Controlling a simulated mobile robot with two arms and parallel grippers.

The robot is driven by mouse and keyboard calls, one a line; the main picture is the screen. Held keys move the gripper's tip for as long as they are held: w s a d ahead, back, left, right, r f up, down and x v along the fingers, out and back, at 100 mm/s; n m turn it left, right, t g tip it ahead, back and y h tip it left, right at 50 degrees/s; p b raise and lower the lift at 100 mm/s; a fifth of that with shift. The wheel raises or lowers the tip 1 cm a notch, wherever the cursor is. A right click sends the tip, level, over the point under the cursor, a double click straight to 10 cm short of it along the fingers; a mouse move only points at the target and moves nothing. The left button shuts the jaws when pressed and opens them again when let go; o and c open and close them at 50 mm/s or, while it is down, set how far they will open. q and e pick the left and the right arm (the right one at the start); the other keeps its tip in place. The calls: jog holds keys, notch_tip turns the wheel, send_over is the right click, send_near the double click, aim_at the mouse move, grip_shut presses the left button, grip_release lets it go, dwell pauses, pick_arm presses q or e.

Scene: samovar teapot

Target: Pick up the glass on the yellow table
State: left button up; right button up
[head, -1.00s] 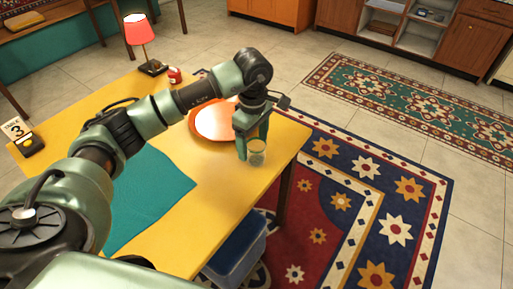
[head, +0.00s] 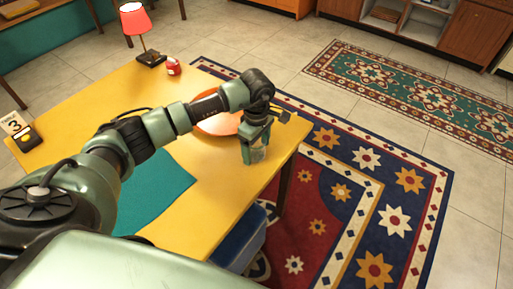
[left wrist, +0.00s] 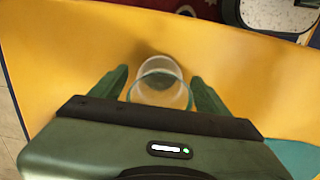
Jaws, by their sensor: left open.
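The clear glass (head: 258,155) stands upright on the yellow table (head: 215,205), near its right edge. My left gripper (head: 256,147) reaches down over it. In the left wrist view, the glass (left wrist: 160,82) sits between the two green fingers of my left gripper (left wrist: 160,88), which are open on either side of it. I cannot tell whether a finger touches the glass. In the head view the gripper hides the upper part of the glass. My right gripper is not in view.
An orange plate (head: 218,124) lies just behind my left wrist. A teal cloth (head: 155,190) covers part of the table. A red lamp (head: 136,22) and a small red object (head: 173,67) stand at the far end. A blue bin (head: 243,238) is below the table's edge.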

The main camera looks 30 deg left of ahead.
pick_arm(q)
jog(key=shift+c, duration=0.4)
jog(key=c, duration=1.4)
jog(key=shift+r, duration=0.1)
